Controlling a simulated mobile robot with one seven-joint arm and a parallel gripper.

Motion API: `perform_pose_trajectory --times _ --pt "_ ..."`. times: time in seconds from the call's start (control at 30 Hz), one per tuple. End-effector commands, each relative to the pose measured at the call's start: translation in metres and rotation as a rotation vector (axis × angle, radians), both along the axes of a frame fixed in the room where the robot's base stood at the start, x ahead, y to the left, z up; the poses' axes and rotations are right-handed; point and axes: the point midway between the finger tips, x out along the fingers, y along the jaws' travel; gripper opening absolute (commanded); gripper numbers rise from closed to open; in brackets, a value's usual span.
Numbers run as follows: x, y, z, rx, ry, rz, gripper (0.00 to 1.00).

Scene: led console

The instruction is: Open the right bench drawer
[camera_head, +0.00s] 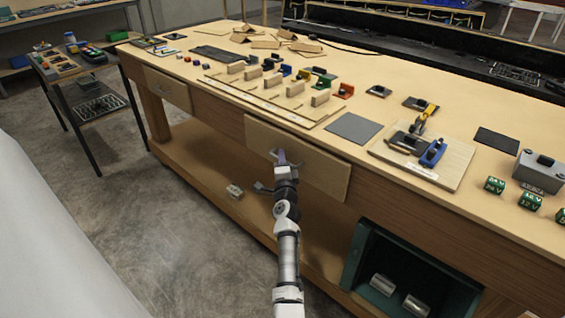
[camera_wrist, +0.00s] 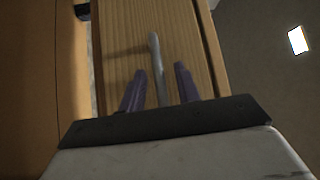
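The right bench drawer (camera_head: 318,170) has a pale wooden front under the bench top's front edge. Its front also fills the middle of the wrist view (camera_wrist: 120,35). I cannot tell for sure whether it stands slightly out from the bench. Its grey bar handle (camera_wrist: 156,58) runs between my two purple fingers. My gripper (camera_head: 281,158) is at the drawer front in the head view. In the wrist view my gripper (camera_wrist: 160,85) is open around the handle, with a gap visible on each side.
The left bench drawer (camera_head: 168,90) looks shut. The bench top (camera_head: 300,60) carries wooden blocks, a clamp board (camera_head: 440,165) and green boxes (camera_head: 495,186). A lower shelf (camera_head: 205,165) and a dark green bin (camera_head: 355,255) with metal cylinders lie below. Grey floor (camera_head: 130,200) is clear at left.

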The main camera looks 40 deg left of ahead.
Motion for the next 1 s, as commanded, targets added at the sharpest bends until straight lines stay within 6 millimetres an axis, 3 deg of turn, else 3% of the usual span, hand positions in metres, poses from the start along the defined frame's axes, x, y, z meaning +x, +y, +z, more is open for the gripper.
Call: perform_pose_trajectory --times 0.2,0.47,1.0 --pt "0.0001 0.0000 0.0002 0.000 0.000 0.000 0.31" --pt "0.0000 -0.0001 0.0002 0.001 0.001 0.000 0.00" --pt "0.0001 -0.0070 -0.0002 0.001 0.001 -0.001 0.00"
